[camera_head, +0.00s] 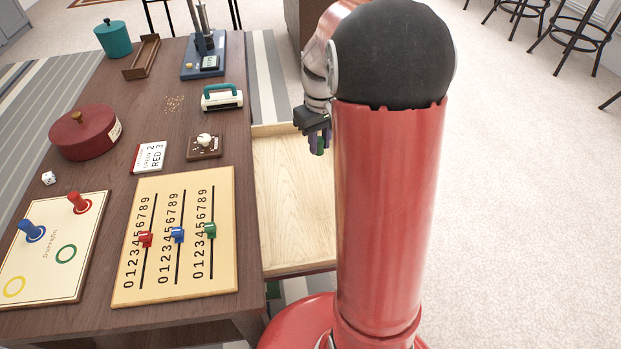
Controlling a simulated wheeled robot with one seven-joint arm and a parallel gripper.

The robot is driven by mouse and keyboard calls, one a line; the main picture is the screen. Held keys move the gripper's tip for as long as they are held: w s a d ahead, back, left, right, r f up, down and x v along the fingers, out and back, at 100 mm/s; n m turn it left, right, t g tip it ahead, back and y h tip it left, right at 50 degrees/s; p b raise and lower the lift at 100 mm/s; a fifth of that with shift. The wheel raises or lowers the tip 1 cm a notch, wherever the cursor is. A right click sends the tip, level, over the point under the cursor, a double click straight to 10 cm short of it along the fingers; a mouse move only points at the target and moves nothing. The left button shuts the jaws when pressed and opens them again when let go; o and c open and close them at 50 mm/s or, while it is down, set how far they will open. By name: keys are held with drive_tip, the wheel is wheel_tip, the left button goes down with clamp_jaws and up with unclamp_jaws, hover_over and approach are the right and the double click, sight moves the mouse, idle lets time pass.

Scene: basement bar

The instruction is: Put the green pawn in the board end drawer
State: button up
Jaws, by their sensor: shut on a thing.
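My gripper (318,141) is at the right of the table, above the far right part of an open drawer. It is shut on the green pawn (320,151), of which only a small green part shows between the fingers. The drawer (290,205) has a pale wood floor and is pulled out from the table's right side. Its floor looks bare where it shows. My red column hides its right part. I cannot tell how high the pawn is above the drawer floor.
The game board (45,285) holds a blue pawn (31,231) and a red pawn (79,204). A slider scoreboard (195,275) lies near the drawer. A dark red round box (85,133), card (150,157), dial box (204,151) and white-and-teal device (222,98) stand behind.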

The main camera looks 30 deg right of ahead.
sight(318, 187)
wheel_tip(318, 187, down, 13)
drive_tip(key=shift+r+b, duration=0.2)
drive_tip(key=shift+b, duration=0.75)
drive_tip(key=shift+f, duration=0.2)
drive_tip(key=o, duration=0.9)
drive_tip(key=shift+r, duration=0.1)
